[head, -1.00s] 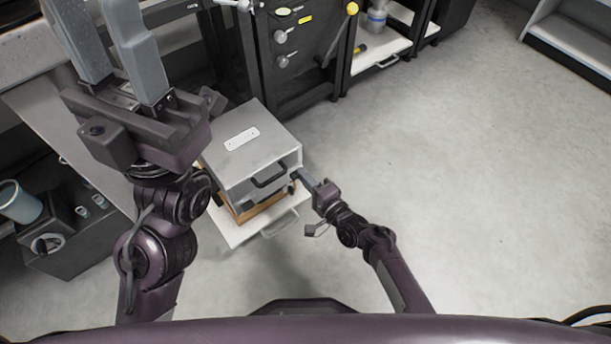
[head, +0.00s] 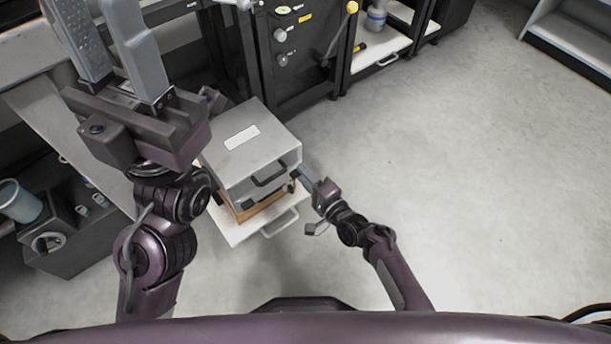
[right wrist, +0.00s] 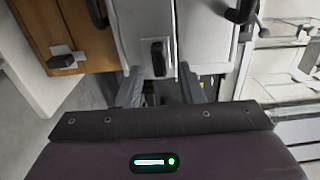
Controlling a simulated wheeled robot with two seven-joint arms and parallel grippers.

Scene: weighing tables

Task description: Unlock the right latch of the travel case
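The grey travel case (head: 245,158) stands closed, with a pale label on its lid and a black handle (head: 268,178) on its front. In the right wrist view, a small dark latch (right wrist: 157,58) sits on the pale case front, beside a seam. My right gripper (head: 303,173) is at the case's front right corner. In the right wrist view its two fingers (right wrist: 160,82) are apart, one on each side of the latch; I cannot tell whether they touch it. My left gripper (head: 108,40) is open and empty, raised at the upper left.
A wooden box (head: 255,208) lies under the case, on a white shelf or drawer (head: 245,232) with a handle. Dark cabinets (head: 300,60) stand behind. A grey worktop (head: 60,120) is at the left. The floor (head: 450,150) at right is clear.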

